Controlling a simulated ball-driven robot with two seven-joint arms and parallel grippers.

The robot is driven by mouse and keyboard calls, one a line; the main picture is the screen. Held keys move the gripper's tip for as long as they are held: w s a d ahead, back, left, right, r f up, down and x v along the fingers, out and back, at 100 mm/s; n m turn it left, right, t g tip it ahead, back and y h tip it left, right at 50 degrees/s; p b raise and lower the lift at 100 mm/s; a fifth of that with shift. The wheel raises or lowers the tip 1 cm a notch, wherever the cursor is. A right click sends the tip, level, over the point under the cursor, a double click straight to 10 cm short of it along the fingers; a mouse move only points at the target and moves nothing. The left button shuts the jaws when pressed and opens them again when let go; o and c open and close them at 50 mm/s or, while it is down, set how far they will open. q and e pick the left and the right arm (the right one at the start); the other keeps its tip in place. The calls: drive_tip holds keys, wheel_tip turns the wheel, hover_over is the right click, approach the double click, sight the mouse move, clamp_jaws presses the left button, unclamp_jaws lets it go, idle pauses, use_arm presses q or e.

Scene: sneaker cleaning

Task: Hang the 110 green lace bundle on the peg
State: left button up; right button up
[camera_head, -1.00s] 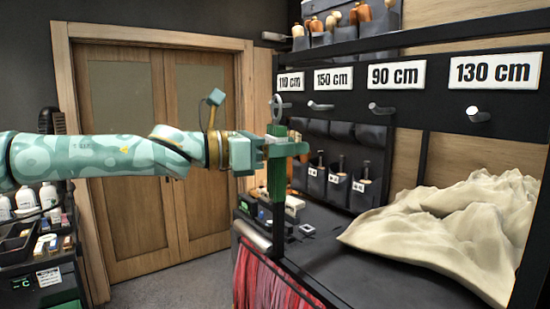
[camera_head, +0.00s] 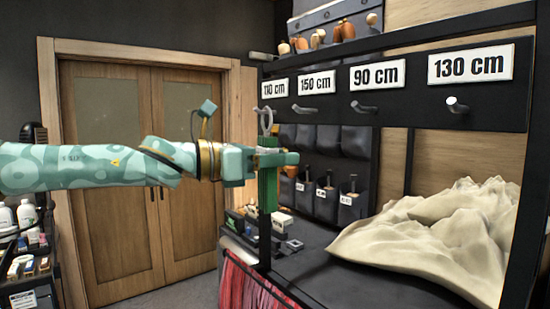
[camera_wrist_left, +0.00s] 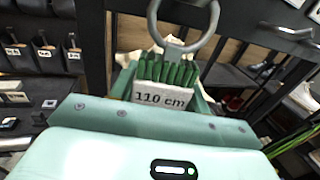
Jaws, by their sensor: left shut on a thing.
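The green lace bundle (camera_head: 268,188) hangs upright from my left gripper (camera_head: 272,158), which is shut on it. In the left wrist view the bundle (camera_wrist_left: 168,72) carries a white tag (camera_wrist_left: 162,97) reading 110 cm, with a metal ring (camera_wrist_left: 185,28) above it. The ring also shows in the head view (camera_head: 266,120). The peg under the 110 cm sign (camera_head: 276,88) is at the rail's left end, close to the ring; I cannot tell whether the ring is around it. My right gripper is not in view.
Other pegs stick out under the 150 cm (camera_head: 304,109), 90 cm (camera_head: 364,107) and 130 cm (camera_head: 457,105) signs. A beige cloth heap (camera_head: 430,235) lies on the dark bench (camera_head: 320,262). Tool pockets (camera_head: 326,203) hang behind. A wooden door (camera_head: 155,215) stands at left.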

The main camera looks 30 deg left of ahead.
use_arm(q)
drive_tip(key=o, duration=1)
drive_tip(key=b+v, duration=0.4)
drive_tip(key=v, duration=1.2)
drive_tip(key=shift+s+a, duration=0.1)
drive_tip(key=shift+a, duration=0.1)
